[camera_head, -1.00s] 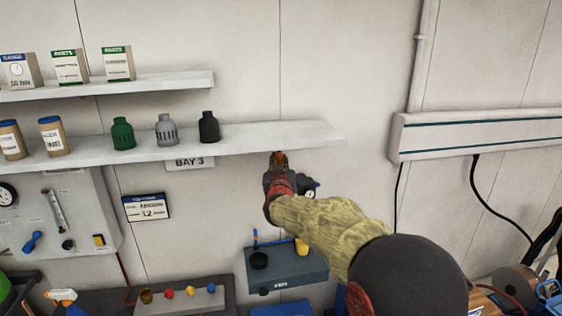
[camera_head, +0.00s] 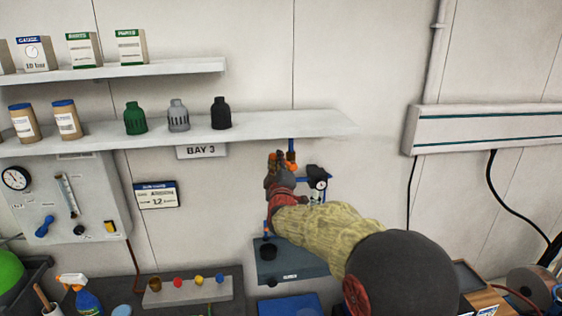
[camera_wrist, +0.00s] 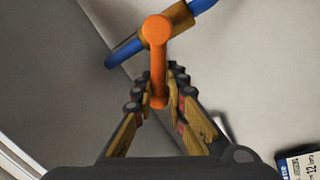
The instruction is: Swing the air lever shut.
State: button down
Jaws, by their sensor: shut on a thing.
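The orange air lever (camera_wrist: 157,75) sits on a brass valve body (camera_wrist: 180,18) on a blue air pipe (camera_wrist: 125,52) in the wrist view. It points down the picture, at an angle across the pipe. My gripper (camera_wrist: 158,88) is shut on the lever's free end, a finger on each side. In the head view my gripper (camera_head: 279,160) is just below the shelf, left of the blue pipe (camera_head: 291,146). The lever is mostly hidden there, with only bits of orange showing.
A white shelf (camera_head: 280,124) is close above my gripper. A gauge unit (camera_head: 317,185) hangs just right of it. A dark blue box (camera_head: 290,262) is below. The wall to the left, around the BAY 3 sign (camera_head: 202,151), is mostly clear.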

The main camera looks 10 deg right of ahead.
jog(key=shift+a+f+n+y+b, duration=0.15)
jog(key=shift+f+n+y+b, duration=0.2)
jog(key=shift+f+n+b, duration=0.6)
jog(key=shift+a+f+n+y+b, duration=0.15)
jog(key=shift+f+n+y+b, duration=0.25)
jog(key=shift+n, duration=1)
jog(key=shift+a+f+n+y+b, duration=0.2)
jog(key=shift+f+n+b, duration=0.35)
jog(key=shift+n+b, duration=0.45)
jog(key=shift+n, duration=0.25)
jog(key=c, duration=1.9)
grip_release()
jog(key=shift+r, duration=0.2)
jog(key=s, duration=0.4)
jog(key=s+f, duration=0.1)
jog(key=s, duration=0.3)
jog(key=s+f, duration=0.1)
jog(key=s, duration=0.2)
jog(key=shift+s+f, duration=0.15)
jog(key=shift+s, duration=0.25)
